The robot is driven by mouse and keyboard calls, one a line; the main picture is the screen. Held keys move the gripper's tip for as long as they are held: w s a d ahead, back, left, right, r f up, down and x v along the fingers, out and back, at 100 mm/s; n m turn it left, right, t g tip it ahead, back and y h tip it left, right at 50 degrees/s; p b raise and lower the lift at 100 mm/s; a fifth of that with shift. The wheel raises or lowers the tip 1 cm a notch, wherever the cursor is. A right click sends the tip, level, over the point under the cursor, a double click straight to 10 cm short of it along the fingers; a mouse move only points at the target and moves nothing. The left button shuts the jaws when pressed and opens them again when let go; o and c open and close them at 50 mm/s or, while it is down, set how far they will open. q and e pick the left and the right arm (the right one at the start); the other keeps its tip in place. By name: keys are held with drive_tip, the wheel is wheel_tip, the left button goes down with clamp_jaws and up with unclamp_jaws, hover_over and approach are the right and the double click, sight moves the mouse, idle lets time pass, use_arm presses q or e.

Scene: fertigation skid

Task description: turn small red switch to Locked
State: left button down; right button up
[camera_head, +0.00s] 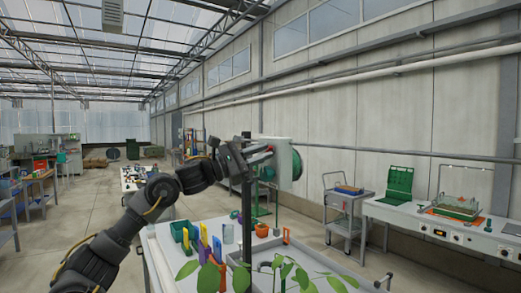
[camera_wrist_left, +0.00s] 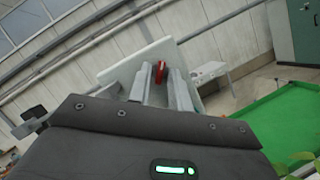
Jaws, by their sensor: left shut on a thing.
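The small red switch (camera_wrist_left: 160,71) sits on a pale, tilted panel (camera_wrist_left: 128,70) in the left wrist view. In the head view the panel shows as a white box (camera_head: 284,160) on a dark post. My left gripper (camera_head: 264,154) reaches the near side of this box. In the left wrist view my left gripper (camera_wrist_left: 160,86) has one finger on each side of the red switch and is shut on it. The switch's lower part is hidden between the fingers, and no lettering is readable. My right gripper is not in view.
Below the arm is a white table (camera_head: 158,240) with small coloured items and green plants (camera_head: 285,268). The dark post (camera_head: 246,215) rises from it. A grey cart (camera_head: 347,205) and a long bench (camera_head: 415,215) stand to the right.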

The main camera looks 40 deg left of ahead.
use_arm(q)
drive_tip(key=shift+m+p, duration=0.3)
drive_tip(key=shift+m, duration=0.4)
drive_tip(key=shift+g, duration=0.3)
drive_tip(key=c, duration=1.6)
unclamp_jaws()
drive_tip(key=shift+a, duration=0.1)
drive_tip(key=shift+o, duration=0.2)
drive_tip(key=b+v, duration=0.6)
drive_tip(key=v, duration=0.4)
drive_tip(key=shift+s+a+f+b, duration=0.2)
drive_tip(key=shift+s+b, duration=0.1)
drive_tip(key=shift+b, duration=0.1)
